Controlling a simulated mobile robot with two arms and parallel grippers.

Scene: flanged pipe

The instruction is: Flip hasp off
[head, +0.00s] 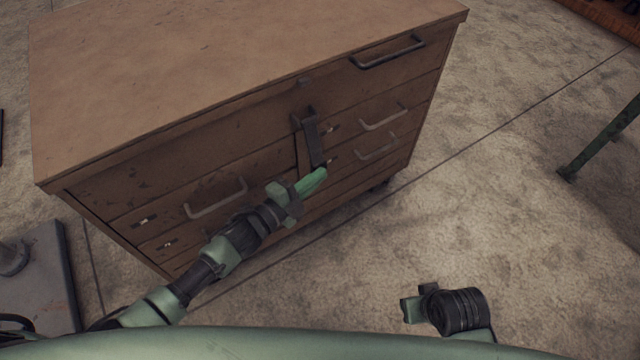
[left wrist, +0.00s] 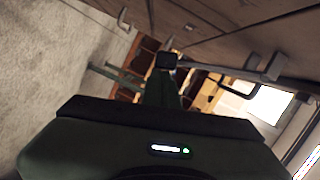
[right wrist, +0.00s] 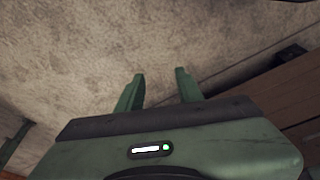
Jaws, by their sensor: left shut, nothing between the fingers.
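The hasp (head: 312,140) is a dark metal strap hanging down the middle of the brown cabinet's front (head: 240,135). My left gripper (head: 315,180) is shut and empty, its green fingertips at the lower end of the strap. I cannot tell if they touch it. In the left wrist view the closed fingers (left wrist: 162,88) point along the cabinet front, with a dark block at their tips that I cannot identify surely. My right gripper (right wrist: 158,85) is open and empty over the floor, away from the cabinet; it also shows in the head view (head: 412,305).
Drawer handles (head: 215,198) stick out on both sides of the hasp, with one more (head: 388,52) at the upper right. A grey metal object (head: 40,275) stands at lower left.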

